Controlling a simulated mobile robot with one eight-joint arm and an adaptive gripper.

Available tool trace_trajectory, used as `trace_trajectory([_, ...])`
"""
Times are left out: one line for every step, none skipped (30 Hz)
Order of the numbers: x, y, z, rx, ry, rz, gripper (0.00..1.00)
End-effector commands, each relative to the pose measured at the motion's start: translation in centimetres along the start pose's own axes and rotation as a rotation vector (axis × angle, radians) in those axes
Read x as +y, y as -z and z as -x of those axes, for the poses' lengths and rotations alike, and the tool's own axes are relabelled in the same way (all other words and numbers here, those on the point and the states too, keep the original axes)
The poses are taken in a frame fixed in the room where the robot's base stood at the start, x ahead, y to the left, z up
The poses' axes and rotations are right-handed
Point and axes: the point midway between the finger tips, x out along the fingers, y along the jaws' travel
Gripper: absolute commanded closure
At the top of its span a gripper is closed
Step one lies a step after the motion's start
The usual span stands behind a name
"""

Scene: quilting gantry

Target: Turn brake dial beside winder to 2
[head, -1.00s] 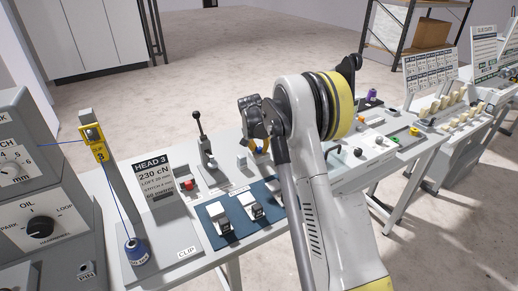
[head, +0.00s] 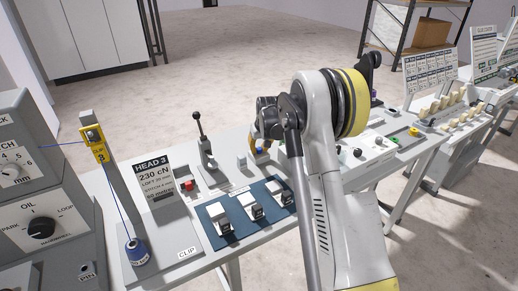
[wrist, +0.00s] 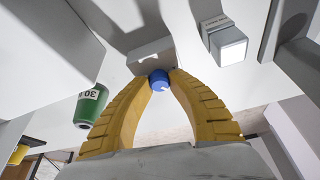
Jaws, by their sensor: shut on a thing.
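In the wrist view, my gripper (wrist: 160,88) has its two yellow fingers closed in on a small round blue knob (wrist: 158,77) with a pale mark on it. The knob sits at the fingertips, against a grey block (wrist: 148,56). Which number it points to cannot be read. In the head view, my gripper is mostly hidden behind my own wrist and arm, low over the table behind the blue mat. I cannot make out a winder for certain.
A green spool marked 30 (wrist: 91,106) is left of the fingers; a grey block with a pale square face (wrist: 228,45) is upper right. In the head view, a black-knobbed lever (head: 202,140), a red button (head: 187,185) and the blue mat (head: 222,239) are nearby.

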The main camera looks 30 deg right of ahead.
Motion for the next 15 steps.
trace_trajectory([0.09, -0.05, -0.03, -0.001, 0.011, 0.025, 1.00])
trace_trajectory([0.09, -0.05, -0.03, -0.001, 0.018, 0.042, 1.00])
trace_trajectory([0.11, -0.05, -0.04, -0.001, 0.026, 0.063, 1.00])
trace_trajectory([0.10, -0.05, -0.04, -0.001, 0.032, 0.078, 1.00])
trace_trajectory([0.07, -0.05, -0.05, -0.001, 0.038, 0.090, 1.00])
trace_trajectory([0.05, -0.05, -0.05, -0.002, 0.045, 0.107, 1.00])
trace_trajectory([0.05, -0.06, -0.06, -0.002, 0.049, 0.118, 1.00])
trace_trajectory([0.05, -0.06, -0.06, -0.002, 0.053, 0.129, 1.00])
trace_trajectory([0.03, -0.07, -0.07, -0.002, 0.058, 0.140, 1.00])
trace_trajectory([0.02, -0.07, -0.07, -0.002, 0.061, 0.148, 1.00])
trace_trajectory([0.01, -0.08, -0.07, -0.002, 0.065, 0.154, 1.00])
trace_trajectory([0.00, -0.08, -0.07, -0.003, 0.068, 0.161, 1.00])
trace_trajectory([0.00, -0.08, -0.07, -0.003, 0.070, 0.167, 1.00])
trace_trajectory([-0.01, -0.09, -0.07, -0.003, 0.071, 0.171, 1.00])
trace_trajectory([0.00, -0.09, -0.07, -0.003, 0.073, 0.175, 1.00])
